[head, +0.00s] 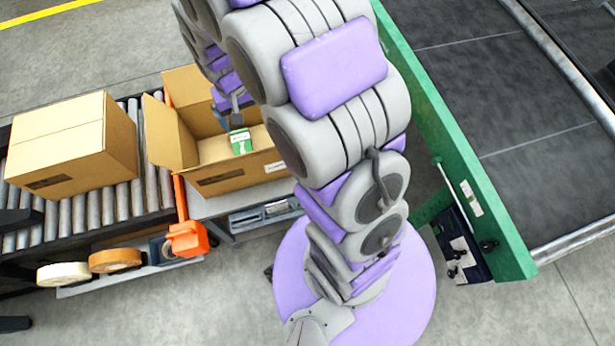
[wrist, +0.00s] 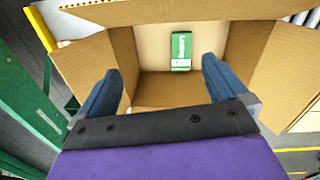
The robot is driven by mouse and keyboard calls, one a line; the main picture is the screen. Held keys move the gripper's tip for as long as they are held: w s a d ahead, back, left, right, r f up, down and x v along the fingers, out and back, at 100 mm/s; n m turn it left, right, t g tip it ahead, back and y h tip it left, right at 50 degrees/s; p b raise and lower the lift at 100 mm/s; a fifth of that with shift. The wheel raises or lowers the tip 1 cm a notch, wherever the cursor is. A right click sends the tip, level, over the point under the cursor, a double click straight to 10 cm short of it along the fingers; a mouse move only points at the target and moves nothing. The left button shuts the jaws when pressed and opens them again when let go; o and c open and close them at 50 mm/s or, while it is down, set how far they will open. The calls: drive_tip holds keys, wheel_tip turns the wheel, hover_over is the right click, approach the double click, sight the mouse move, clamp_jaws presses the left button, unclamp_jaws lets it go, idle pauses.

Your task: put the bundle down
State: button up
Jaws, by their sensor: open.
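The bundle (head: 240,141) is a small green and white pack. It lies inside an open cardboard box (head: 235,181), on its floor. In the wrist view the bundle (wrist: 181,51) lies near the far wall of the box, apart from my fingers. My gripper (wrist: 160,85) is open and empty, its two blue fingers spread wide over the near side of the box. In the head view my gripper (head: 228,118) shows only partly above the box, with my arm covering the box's right side.
A closed carton (head: 70,145) sits on the roller conveyor (head: 155,190) at left. An orange tape dispenser (head: 186,238) and tape rolls (head: 115,260) are at the front edge. A green machine frame (head: 460,160) with a dark belt (head: 500,90) stands at right.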

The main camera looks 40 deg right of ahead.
drive_tip(key=s+r, duration=0.4)
drive_tip(key=s, duration=0.5)
drive_tip(key=s+r+n+g, duration=0.1)
drive_tip(key=s+r, duration=0.3)
drive_tip(key=s, duration=0.5)
drive_tip(key=s+r+n, duration=0.1)
drive_tip(key=s+r, duration=0.4)
drive_tip(key=s, duration=0.5)
drive_tip(key=shift+a+g+y, duration=0.3)
drive_tip(key=shift+a+g, duration=0.1)
drive_tip(key=shift+w, duration=0.1)
